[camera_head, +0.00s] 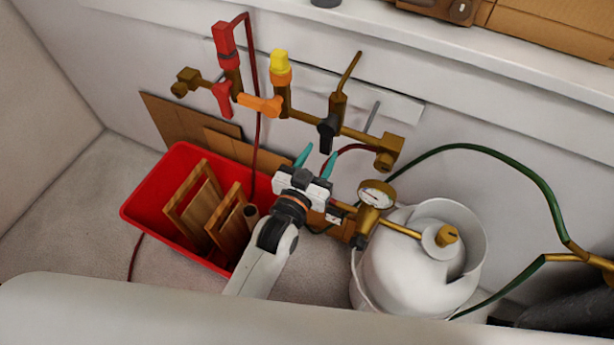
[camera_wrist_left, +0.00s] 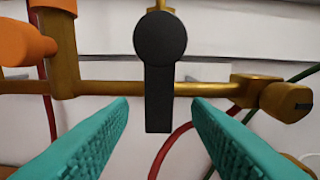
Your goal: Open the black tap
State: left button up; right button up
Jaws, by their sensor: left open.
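The black tap (camera_head: 328,130) is on the brass pipe along the wall, to the right of the orange tap (camera_head: 260,105) and the red tap (camera_head: 222,97). Its black handle hangs straight down across the pipe, and it shows in the middle of the left wrist view (camera_wrist_left: 158,70). My left gripper (camera_head: 317,155) is just below the tap in the head view. Its two teal fingers are apart and empty. In the left wrist view the gripper (camera_wrist_left: 160,115) has the handle's lower end between its fingertips in the picture, with no contact visible. My right gripper is not in view.
A red bin (camera_head: 150,200) with wooden frames stands at the left. A white gas cylinder (camera_head: 400,275) with a gauge (camera_head: 376,194) stands at the right. A dark red hose (camera_head: 257,100) and a green hose (camera_head: 500,160) run nearby. A brass end fitting (camera_wrist_left: 285,100) lies right of the tap.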

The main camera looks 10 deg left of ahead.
pick_arm(q)
jog(key=v, duration=0.7)
jog(key=shift+s+b, duration=0.35)
dwell(0.6)
jog(key=s+a+f+g+y, duration=0.1)
jog(key=s+a+f+g, duration=0.15)
jog(key=f, duration=0.75)
jog(key=s+a+f+g+y, duration=0.1)
jog(key=s+f+g, duration=0.2)
jog(key=f, duration=0.8)
jog(key=s+a+f+g, duration=0.1)
jog(key=s+f+g, duration=0.2)
jog(key=f, duration=0.7)
jog(key=s+a+f+g+y, duration=0.1)
jog(key=s+a+f+g, duration=0.1)
jog(key=s+a+f, duration=0.2)
jog(key=s+a+f+g+y, duration=0.1)
jog(key=s+a+f+g, duration=0.2)
jog(key=s+a+f, duration=0.2)
jog(key=s+a+f+n+g+y, duration=0.1)
jog(key=s+a+f+g, duration=0.1)
jog(key=s+a+f, duration=0.3)
jog(key=s+f, duration=0.4)
jog(key=s, duration=0.6)
jog(key=shift+s+f+g+y, duration=0.3)
jog(key=shift+s+f+g, duration=0.05)
jog(key=shift+f, duration=0.05)
